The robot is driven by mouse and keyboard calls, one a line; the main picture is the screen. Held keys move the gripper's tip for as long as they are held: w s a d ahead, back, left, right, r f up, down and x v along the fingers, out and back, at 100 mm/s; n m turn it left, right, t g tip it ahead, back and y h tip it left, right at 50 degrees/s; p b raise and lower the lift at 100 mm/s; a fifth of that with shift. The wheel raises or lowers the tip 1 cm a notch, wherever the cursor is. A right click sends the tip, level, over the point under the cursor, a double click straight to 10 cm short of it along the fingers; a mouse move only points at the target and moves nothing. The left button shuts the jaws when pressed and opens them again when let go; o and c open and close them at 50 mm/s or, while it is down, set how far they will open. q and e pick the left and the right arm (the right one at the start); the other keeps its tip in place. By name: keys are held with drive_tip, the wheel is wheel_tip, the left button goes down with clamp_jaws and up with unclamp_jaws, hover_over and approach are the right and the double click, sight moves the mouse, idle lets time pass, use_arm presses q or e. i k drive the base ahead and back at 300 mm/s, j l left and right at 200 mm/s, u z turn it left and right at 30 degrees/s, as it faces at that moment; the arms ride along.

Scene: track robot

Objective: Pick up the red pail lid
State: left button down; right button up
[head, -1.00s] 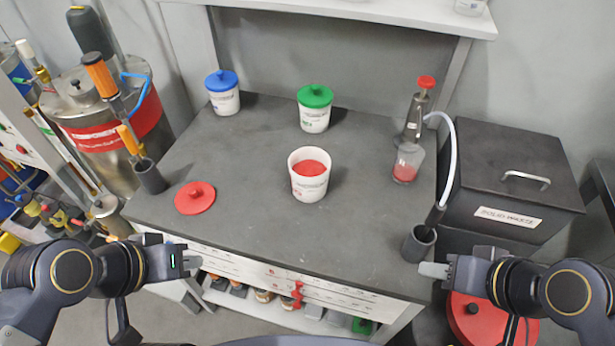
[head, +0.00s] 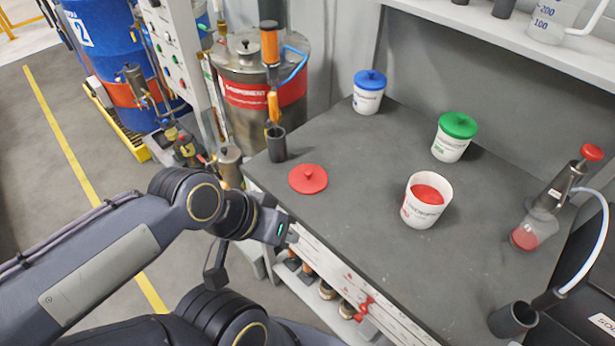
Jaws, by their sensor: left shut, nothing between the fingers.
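The red pail lid (head: 308,179) lies flat on the grey bench top near its left front edge, with a small knob in its middle. The open white pail (head: 425,200) with red contents stands to its right, upright. My left gripper (head: 291,235) is just in front of the bench's front edge, below the lid in the picture and apart from it. It is shut and holds nothing. My right gripper is out of view.
A blue-lidded pail (head: 369,92) and a green-lidded pail (head: 454,137) stand at the back. A dark cup (head: 276,144) is at the left edge. A pump bottle (head: 545,215) and another dark cup (head: 512,319) are at right.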

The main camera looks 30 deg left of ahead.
sight(305, 179)
drive_tip(key=j+z, duration=0.4)
drive_tip(key=k+j+z, duration=0.1)
drive_tip(key=z, duration=0.3)
drive_tip(key=k+j+z, duration=0.1)
drive_tip(key=j+z, duration=0.3)
drive_tip(key=k+j+z, duration=0.4)
drive_tip(key=k+j, duration=0.85)
drive_tip(key=i+j, duration=0.25)
drive_tip(key=i, duration=0.1)
